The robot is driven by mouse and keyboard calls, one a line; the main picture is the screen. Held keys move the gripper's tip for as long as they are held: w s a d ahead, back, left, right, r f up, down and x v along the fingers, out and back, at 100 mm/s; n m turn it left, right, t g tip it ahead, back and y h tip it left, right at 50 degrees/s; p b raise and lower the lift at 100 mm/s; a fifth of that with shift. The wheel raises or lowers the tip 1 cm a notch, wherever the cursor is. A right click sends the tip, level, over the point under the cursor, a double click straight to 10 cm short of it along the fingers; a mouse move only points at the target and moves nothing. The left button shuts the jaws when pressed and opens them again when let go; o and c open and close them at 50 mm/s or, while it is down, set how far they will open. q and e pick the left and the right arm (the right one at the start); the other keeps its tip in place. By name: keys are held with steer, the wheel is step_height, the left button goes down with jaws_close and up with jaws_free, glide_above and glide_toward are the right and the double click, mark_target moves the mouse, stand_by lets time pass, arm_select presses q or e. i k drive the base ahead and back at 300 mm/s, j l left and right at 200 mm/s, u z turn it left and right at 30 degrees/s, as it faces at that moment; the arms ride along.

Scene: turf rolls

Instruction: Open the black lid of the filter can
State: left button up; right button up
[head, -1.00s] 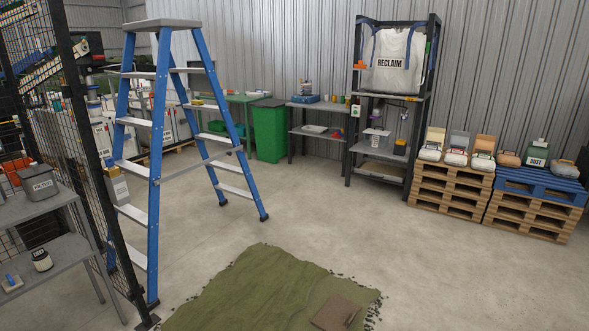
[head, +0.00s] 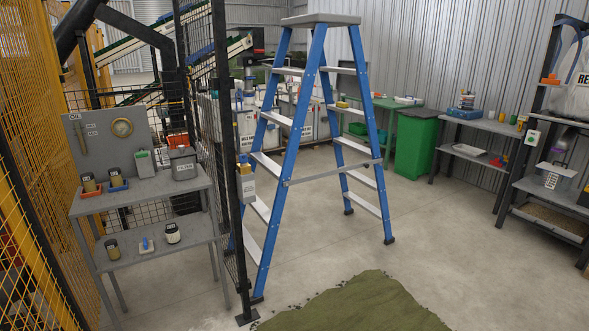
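Neither of my grippers is in view.
A black mesh fence (head: 228,190) stands just right of the bench, and a blue stepladder (head: 290,150) beyond it. Yellow mesh (head: 40,170) is at the left. A green turf piece (head: 350,305) lies on the floor. Jars (head: 89,183) share the bench.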

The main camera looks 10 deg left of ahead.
mark_target(182, 152)
steer(key=i+j+u, duration=0.15)
steer(key=i+u, duration=0.3)
steer(key=i+l+u, duration=0.1)
steer(key=i+u, duration=0.35)
steer(key=i, duration=0.1)
